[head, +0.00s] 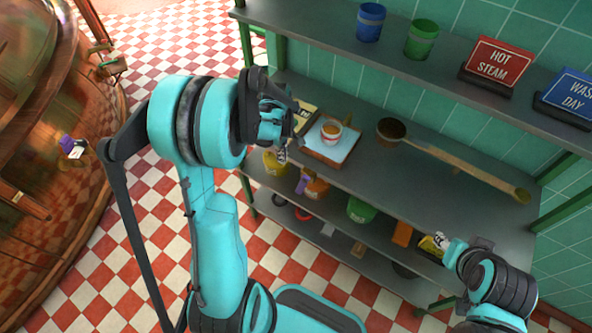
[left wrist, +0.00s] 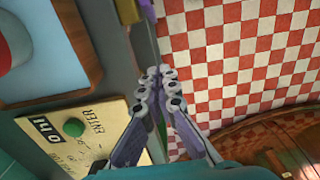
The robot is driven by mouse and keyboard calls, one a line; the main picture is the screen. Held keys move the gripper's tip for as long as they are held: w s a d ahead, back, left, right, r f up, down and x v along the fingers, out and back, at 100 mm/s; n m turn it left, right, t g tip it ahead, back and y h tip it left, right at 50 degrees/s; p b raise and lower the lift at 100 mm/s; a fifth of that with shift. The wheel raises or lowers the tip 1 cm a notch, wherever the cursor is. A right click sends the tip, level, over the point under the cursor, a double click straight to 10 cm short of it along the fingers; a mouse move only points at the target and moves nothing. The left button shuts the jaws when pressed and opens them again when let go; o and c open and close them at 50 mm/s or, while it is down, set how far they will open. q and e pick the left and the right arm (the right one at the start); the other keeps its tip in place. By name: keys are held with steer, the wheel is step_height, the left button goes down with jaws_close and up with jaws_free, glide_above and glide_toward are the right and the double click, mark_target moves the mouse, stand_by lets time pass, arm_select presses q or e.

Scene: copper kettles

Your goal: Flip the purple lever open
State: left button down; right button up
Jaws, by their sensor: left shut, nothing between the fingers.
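The purple lever (head: 67,145) shows small at the far left of the head view, low on the side of the big copper kettle (head: 40,90), with a pale piece beside it. I cannot tell its exact position. My left gripper (head: 287,138) is over the left end of the shelf, well apart from the lever. In the left wrist view its fingertips (left wrist: 161,74) are together with nothing between them. My right gripper (head: 452,250) is at the lower right by the shelf's front edge; its fingers are too unclear to read.
The middle shelf (head: 450,150) holds a blue-topped board with a cup (head: 331,129), a long-handled ladle (head: 455,165) and a yellow card with a green button (left wrist: 74,127). The lower shelf carries several coloured items.

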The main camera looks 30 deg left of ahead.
mark_target(302, 185)
arm_select(q)
steer(key=d+f+b, duration=0.4)
steer(key=f, duration=0.6)
steer(key=shift+s+f+b, duration=0.15)
steer(key=shift+f+b, duration=0.15)
steer(key=shift+d, duration=0.1)
